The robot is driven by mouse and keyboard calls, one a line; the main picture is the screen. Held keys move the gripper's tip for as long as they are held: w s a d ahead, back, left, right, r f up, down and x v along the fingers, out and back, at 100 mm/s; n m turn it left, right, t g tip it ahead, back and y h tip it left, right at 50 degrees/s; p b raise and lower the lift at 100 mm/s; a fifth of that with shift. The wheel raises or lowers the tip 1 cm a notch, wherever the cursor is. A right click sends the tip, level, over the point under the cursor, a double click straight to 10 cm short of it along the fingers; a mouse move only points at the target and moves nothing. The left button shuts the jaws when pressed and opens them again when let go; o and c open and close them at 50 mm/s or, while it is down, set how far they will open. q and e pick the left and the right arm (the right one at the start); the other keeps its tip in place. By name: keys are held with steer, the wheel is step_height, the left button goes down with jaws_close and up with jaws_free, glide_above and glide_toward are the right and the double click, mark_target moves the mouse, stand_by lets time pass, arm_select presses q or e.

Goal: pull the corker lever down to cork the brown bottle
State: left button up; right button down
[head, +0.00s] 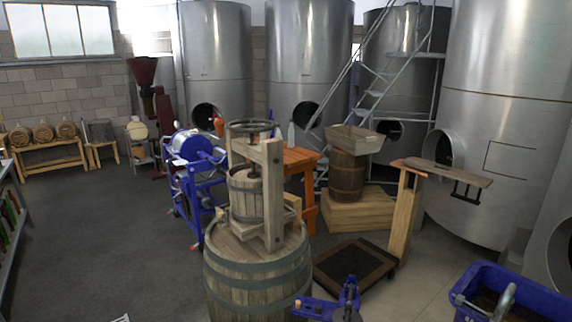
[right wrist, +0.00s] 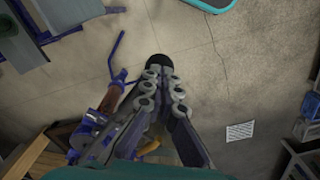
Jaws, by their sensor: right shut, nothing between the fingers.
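A blue device that looks like the corker (head: 350,292) shows only its top at the bottom edge of the head view; the rest is cut off. In the right wrist view the blue corker (right wrist: 92,118) stands left of my fingers, with a thin blue bar (right wrist: 117,55) that may be its lever. A brown, bottle-like piece (right wrist: 113,98) sits against the blue frame; I cannot tell surely that it is the brown bottle. My right gripper (right wrist: 162,66) is shut and empty, its fingers together to the right of the corker, apparently not touching it. My left gripper is not in view.
A wooden press (head: 245,195) on a large barrel (head: 258,272) stands left of the corker. A blue crate (head: 545,290) is at the lower right. A wooden post with a board (head: 405,215) and a dark floor platform (head: 350,268) lie behind. The floor at left is clear.

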steer(key=shift+f+b, duration=0.8)
steer(key=shift+f, duration=0.3)
steer(key=shift+f, duration=0.1)
steer(key=shift+s+f+b, duration=0.1)
steer(key=shift+f+b, duration=1.1)
steer(key=shift+r, duration=0.2)
steer(key=shift+r, duration=0.1)
step_height(320, 180, up, 9)
steer(key=p, duration=0.7)
